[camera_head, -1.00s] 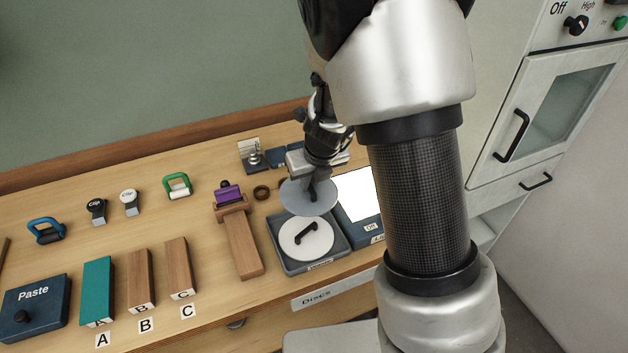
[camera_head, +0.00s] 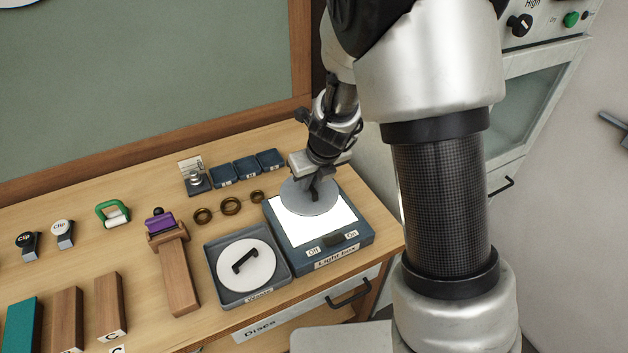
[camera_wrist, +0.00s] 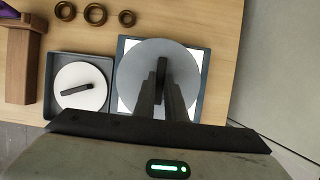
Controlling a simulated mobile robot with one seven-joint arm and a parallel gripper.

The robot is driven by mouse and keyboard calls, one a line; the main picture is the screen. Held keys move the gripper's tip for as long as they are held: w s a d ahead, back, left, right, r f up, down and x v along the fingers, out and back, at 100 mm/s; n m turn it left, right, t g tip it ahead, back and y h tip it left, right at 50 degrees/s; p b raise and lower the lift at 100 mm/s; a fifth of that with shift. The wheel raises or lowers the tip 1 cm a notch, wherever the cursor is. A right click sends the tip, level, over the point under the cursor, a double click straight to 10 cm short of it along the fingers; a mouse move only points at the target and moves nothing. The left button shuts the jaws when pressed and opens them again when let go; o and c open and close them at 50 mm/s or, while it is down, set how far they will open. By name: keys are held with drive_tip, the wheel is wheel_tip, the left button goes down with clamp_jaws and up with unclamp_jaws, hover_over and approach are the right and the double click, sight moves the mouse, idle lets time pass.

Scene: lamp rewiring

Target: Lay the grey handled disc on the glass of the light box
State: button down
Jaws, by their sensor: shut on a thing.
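The grey handled disc (camera_head: 298,197) is in my gripper (camera_head: 314,188), which is shut on its dark handle. The disc is over the white glass (camera_head: 318,228) of the light box (camera_head: 361,235). In the wrist view the grey disc (camera_wrist: 146,62) covers most of the glass, with white corners showing around it, and my gripper (camera_wrist: 162,78) reaches its handle. I cannot tell whether the disc touches the glass or hangs just above it. The handle is partly hidden by the fingers.
A waste tray (camera_head: 224,293) holding a white disc with a black handle (camera_head: 262,262) is left of the light box. Several brown rings (camera_head: 230,206) and small dark blue boxes (camera_head: 246,168) lie behind. The table's right edge is close to the light box.

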sight(313, 198)
drive_tip(key=shift+w+d+f, duration=0.1)
drive_tip(key=shift+w+d, duration=0.1)
drive_tip(key=shift+d, duration=0.2)
wheel_tip(313, 198, down, 4)
drive_tip(key=b, duration=0.5)
drive_tip(key=shift+f, duration=0.15)
drive_tip(key=shift+f+b, duration=0.7)
drive_tip(key=shift+f, duration=0.25)
drive_tip(key=shift+f, duration=0.3)
idle(1.3)
drive_tip(key=c, duration=1.3)
unclamp_jaws()
drive_tip(key=shift+o, duration=0.2)
drive_tip(key=shift+r+p, duration=0.15)
drive_tip(key=shift+p, duration=0.2)
wheel_tip(313, 198, up, 6)
drive_tip(key=p, duration=0.5)
drive_tip(key=shift+f+p, duration=0.25)
drive_tip(key=shift+p, duration=0.15)
drive_tip(key=shift+r+p, duration=0.3)
drive_tip(key=shift+r, duration=0.85)
